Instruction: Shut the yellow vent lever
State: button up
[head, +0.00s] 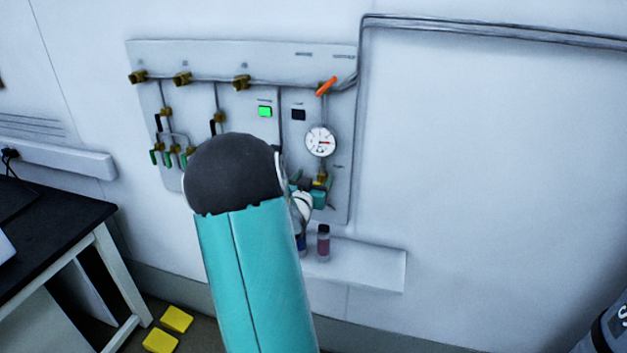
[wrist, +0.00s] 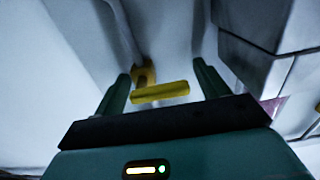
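The yellow vent lever (wrist: 160,92) is a short bar that shows in the wrist view, lying nearly crosswise between my two fingers, with its brass valve body (wrist: 146,74) behind its left part. My gripper (wrist: 162,72) is open around it, with a gap between the bar and the right finger; whether the left finger touches it I cannot tell. In the head view my teal arm covers much of the panel's lower part. A small bit of the lever (head: 318,183) shows below the gauge, beside my gripper (head: 306,192), whose fingers are mostly hidden.
The wall panel (head: 200,60) carries pipes, brass valves, an orange lever (head: 326,87), a lit green button (head: 265,111) and a round gauge (head: 320,141). A shelf (head: 370,265) with small vials (head: 323,243) juts out below. A dark-topped table (head: 40,235) stands left.

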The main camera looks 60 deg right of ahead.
jog(key=s+a, duration=0.2)
jog(key=a, duration=1.1)
jog(key=shift+a, duration=0.35)
jog(key=shift+s, duration=0.1)
